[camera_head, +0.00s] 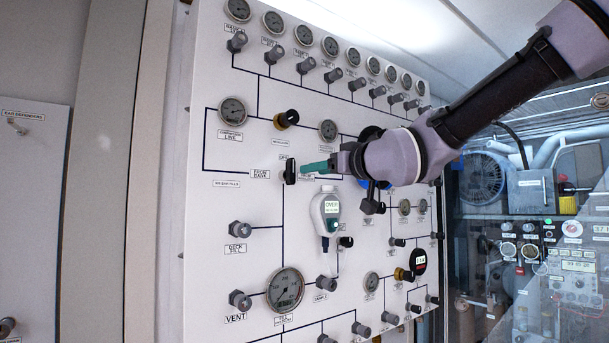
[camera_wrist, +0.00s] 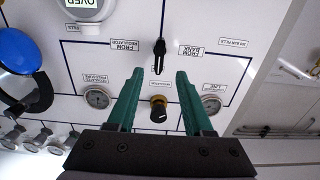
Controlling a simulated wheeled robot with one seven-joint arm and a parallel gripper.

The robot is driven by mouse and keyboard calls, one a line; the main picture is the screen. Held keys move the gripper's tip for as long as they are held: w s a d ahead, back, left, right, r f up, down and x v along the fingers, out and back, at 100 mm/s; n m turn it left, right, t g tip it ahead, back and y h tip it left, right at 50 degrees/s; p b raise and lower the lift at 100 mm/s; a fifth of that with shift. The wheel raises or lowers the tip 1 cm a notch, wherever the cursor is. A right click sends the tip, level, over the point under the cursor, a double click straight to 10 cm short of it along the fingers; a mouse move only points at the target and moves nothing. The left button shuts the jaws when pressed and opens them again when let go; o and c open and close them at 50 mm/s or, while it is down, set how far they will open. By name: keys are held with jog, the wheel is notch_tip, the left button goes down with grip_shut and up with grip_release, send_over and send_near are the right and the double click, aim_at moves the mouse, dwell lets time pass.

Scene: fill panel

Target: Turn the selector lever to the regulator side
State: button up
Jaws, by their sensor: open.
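The selector lever (camera_head: 290,171) is a black handle on the white panel, and it looks upright in the head view. In the wrist view the lever (camera_wrist: 159,52) also runs up and down, between the label FROM REGULATOR (camera_wrist: 124,46) on the left and FROM BANK (camera_wrist: 191,50) on the right. My gripper (camera_head: 306,167) has teal fingers and is close to the lever, on its right in the head view. In the wrist view my gripper (camera_wrist: 160,73) is open and empty, with the lever beyond and roughly midway between the fingertips.
A black knob with a brass collar (camera_wrist: 158,110) lies between the fingers in the wrist view, with gauges (camera_wrist: 97,98) beside it. A handheld meter (camera_head: 328,213) hangs below my gripper in the head view. A blue round part (camera_wrist: 17,52) is at the wrist view's left.

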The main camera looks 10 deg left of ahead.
aim_at(293, 173)
jog(key=x, duration=0.9)
jog(key=shift+w+a+f, duration=0.1)
jog(key=shift+w+a, duration=0.15)
grip_shut()
